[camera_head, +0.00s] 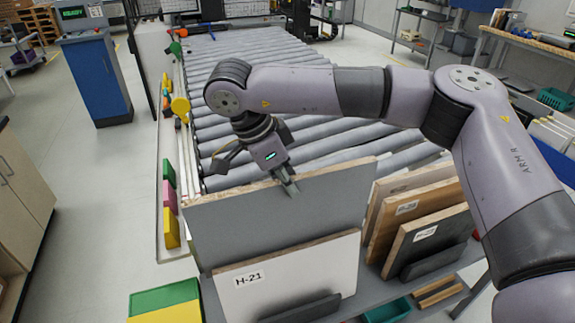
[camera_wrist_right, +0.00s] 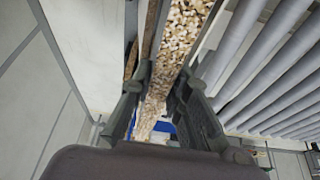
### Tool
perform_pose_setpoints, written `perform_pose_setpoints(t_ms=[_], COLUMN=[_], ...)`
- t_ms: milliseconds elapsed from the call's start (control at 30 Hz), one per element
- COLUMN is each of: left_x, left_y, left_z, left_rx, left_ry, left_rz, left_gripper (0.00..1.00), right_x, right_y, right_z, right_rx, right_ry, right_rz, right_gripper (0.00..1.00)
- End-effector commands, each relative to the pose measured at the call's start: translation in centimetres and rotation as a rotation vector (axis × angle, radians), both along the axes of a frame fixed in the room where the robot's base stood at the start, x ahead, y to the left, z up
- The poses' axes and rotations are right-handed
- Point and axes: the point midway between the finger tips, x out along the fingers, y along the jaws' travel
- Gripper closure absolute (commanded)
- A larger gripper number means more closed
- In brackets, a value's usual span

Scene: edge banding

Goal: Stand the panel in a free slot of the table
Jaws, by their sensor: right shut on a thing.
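A large grey panel (camera_head: 285,215) with a chipboard edge stands upright, slightly tilted, behind a white panel marked H-21 (camera_head: 290,280). My right gripper (camera_head: 290,188) is shut on the grey panel's top edge. In the right wrist view the chipboard edge (camera_wrist_right: 178,45) runs between the two fingers. The grey slotted table (camera_head: 415,285) holds the white panel at the left and several wood-edged panels (camera_head: 425,240) at the right. The grey panel's lower edge is hidden behind the white panel, so I cannot tell whether it sits in a slot. My left gripper is not in view.
A roller conveyor (camera_head: 300,75) lies behind the table. Yellow and green blocks (camera_head: 165,302) sit at the table's left front. A teal bin (camera_head: 388,311) is at the front. A blue cabinet (camera_head: 97,80) stands at the back left. The floor at left is clear.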

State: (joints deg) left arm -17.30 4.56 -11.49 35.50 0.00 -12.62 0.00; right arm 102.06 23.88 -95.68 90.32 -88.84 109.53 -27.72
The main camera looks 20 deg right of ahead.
Motion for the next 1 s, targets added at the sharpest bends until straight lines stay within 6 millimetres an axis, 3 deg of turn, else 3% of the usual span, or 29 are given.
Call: perform_pose_setpoints(t_ms=[200, 567, 1000], left_x=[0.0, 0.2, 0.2], left_y=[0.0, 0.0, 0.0], left_z=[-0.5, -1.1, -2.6], left_rx=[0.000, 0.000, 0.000], left_ry=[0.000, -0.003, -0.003], left_rz=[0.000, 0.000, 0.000], left_gripper=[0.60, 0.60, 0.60], right_x=[0.1, 0.0, 0.0], right_y=[0.0, 0.0, 0.0], right_z=[-2.5, -4.3, -7.9], right_rx=[0.000, 0.000, -0.001], right_ry=[-0.004, -0.004, -0.003], right_rz=[0.000, -0.001, 0.000], right_gripper=[1.00, 1.00, 1.00])
